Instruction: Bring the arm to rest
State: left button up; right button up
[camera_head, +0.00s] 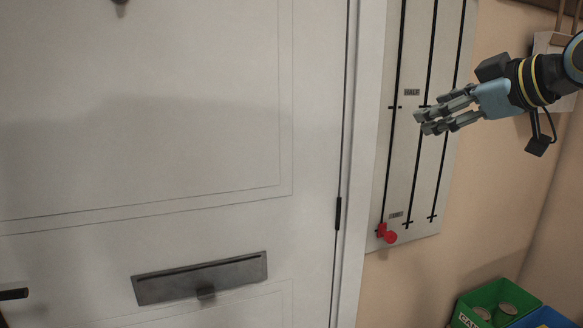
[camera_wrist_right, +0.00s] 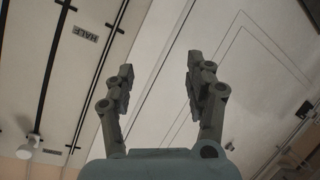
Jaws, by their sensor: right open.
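My right gripper (camera_head: 418,123) is at the upper right in the head view, raised in front of the slotted wall panel (camera_head: 418,175). It points left, toward the door edge. In the right wrist view its two fingers (camera_wrist_right: 158,85) stand apart with nothing between them. Behind them, the panel with its "HALF" label (camera_wrist_right: 85,34) and the white door (camera_wrist_right: 245,85) show. My left gripper is in neither view.
The white door (camera_head: 150,90) has a grey mail slot (camera_head: 200,278) and a dark handle (camera_head: 14,294). A red knob (camera_head: 387,234) sits low on the panel's left track. A green bin (camera_head: 466,314) with cans and a blue bin (camera_head: 545,318) stand at lower right.

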jog(key=s+f+m+g+h, duration=0.2)
jog(key=s+f+m, duration=0.1)
jog(key=s+f, duration=0.7)
jog(key=s+f+m+g+h, duration=0.1)
jog(key=s+f+m+g, duration=0.15)
jog(key=s+f, duration=0.7)
jog(key=s+d+f+m+g+h, duration=0.1)
jog(key=s+f+m+g+h, duration=0.1)
jog(key=s+f, duration=0.55)
jog(key=s+d+f+m+g+h, duration=0.1)
jog(key=s+f+m+g+h, duration=0.2)
jog(key=s, duration=0.8)
notch_tip(320, 180, down, 38)
jog(key=s+d+y+b, duration=0.1)
jog(key=s+d+b, duration=0.2)
jog(key=b, duration=0.7)
jog(key=s+f+g+b, duration=0.2)
jog(key=s+f+b, duration=0.4)
jog(key=s+f, duration=1.1)
notch_tip(320, 180, down, 4)
jog(key=shift+s+d+r, duration=0.2)
jog(key=shift+d+r, duration=0.05)
jog(key=shift+d, duration=0.05)
